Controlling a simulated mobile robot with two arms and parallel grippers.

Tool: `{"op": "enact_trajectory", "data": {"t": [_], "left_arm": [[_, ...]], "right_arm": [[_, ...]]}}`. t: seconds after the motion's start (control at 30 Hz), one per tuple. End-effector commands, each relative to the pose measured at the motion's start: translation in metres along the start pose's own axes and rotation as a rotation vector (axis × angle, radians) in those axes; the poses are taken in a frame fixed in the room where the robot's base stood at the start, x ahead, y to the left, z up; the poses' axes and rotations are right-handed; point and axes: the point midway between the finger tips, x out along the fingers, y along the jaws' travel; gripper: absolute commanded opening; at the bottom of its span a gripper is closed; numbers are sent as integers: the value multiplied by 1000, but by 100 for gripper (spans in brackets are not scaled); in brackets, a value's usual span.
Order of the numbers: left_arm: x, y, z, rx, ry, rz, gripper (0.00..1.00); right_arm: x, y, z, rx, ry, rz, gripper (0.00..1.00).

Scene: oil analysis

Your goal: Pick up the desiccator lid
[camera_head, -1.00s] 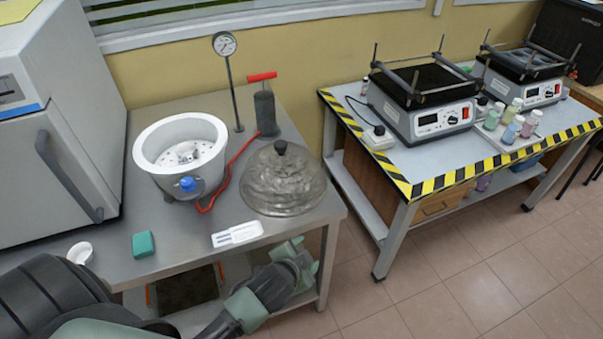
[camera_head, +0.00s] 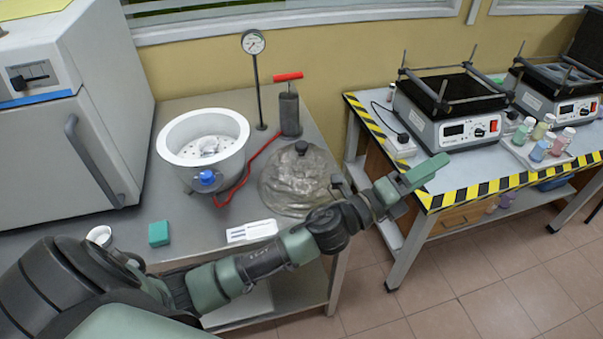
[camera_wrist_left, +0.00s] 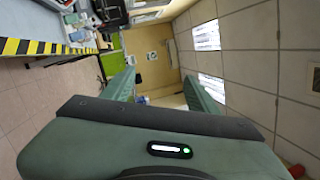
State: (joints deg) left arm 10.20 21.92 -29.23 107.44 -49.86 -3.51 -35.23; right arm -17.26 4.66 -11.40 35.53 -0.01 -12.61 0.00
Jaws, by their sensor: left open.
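The desiccator lid (camera_head: 292,182), a grey translucent dome with a dark knob on top, sits on the metal bench in the head view, to the right of the white desiccator bowl (camera_head: 188,160). My left arm passes in front of the lid's right front edge. My left gripper (camera_head: 408,182) is to the right of the lid, apart from it, over the gap between the two tables and pointing right. In the left wrist view the gripper (camera_wrist_left: 162,85) shows two green fingers spread apart with nothing between them. The lid is not in that view. My right gripper is not in view.
A red hose joins the bowl to the hand pump (camera_head: 289,112); a gauge on a stand (camera_head: 256,80) is behind. A green block (camera_head: 159,233) and a white card (camera_head: 251,231) lie near the front edge. A striped-edge table (camera_head: 440,200) with hotplates and bottles stands right.

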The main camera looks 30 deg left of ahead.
Motion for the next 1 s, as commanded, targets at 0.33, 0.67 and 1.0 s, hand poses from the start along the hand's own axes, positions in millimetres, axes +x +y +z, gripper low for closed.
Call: {"op": "enact_trajectory", "data": {"t": [0.33, 0.67, 1.0], "left_arm": [[-12, 13, -87, 1454, 985, -490, 59], [-103, 101, 154, 2116, 2161, -256, 59], [-146, 84, 245, -1890, -2364, 42, 59]], "right_arm": [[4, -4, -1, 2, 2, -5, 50], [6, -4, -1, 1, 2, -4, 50], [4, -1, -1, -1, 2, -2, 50]]}}
